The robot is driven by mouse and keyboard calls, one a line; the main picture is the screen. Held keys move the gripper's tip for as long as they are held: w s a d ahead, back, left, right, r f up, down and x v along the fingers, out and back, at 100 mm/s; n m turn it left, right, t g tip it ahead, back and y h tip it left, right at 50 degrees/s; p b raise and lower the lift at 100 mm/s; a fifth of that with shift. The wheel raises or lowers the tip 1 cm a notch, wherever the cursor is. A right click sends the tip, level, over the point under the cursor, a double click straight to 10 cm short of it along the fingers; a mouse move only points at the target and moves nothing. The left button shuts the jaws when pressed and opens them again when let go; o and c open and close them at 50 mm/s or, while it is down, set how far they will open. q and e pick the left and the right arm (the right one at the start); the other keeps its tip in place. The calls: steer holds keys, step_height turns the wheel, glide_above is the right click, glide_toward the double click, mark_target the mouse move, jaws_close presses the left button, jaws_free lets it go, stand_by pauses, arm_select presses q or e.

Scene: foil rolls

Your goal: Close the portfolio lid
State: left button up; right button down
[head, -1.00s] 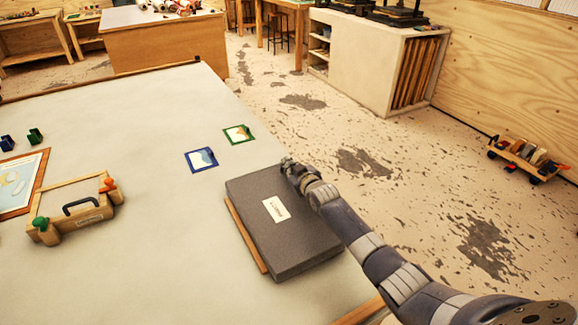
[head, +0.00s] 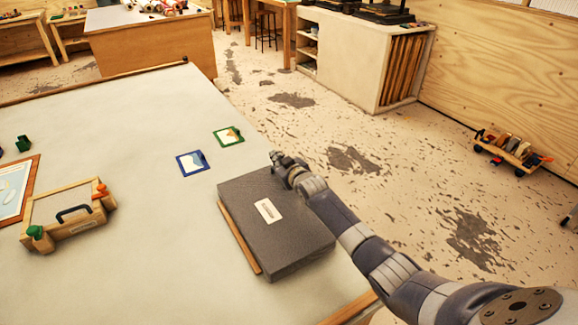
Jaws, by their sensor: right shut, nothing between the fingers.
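The portfolio (head: 290,235) is a dark grey flat case with a white label on its lid. It lies on the pale table near its right edge. Its lid is down flat, and a strip of wood shows along its left side. My right gripper (head: 277,160) is at the far right corner of the lid, at or just above it; I cannot tell if it touches. It is shut and holds nothing. My left gripper is not in view.
A blue-framed card (head: 192,163) and a green-framed card (head: 228,137) lie beyond the portfolio. A wooden carrier with a black handle (head: 70,216) stands at left, near a framed picture (head: 14,190). The table middle is clear. A wheeled cart (head: 512,153) is on the floor at right.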

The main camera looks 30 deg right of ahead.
steer(key=b+v, duration=0.1)
steer(key=v, duration=0.9)
steer(key=shift+d, duration=0.15)
steer(key=shift+s+f, duration=0.1)
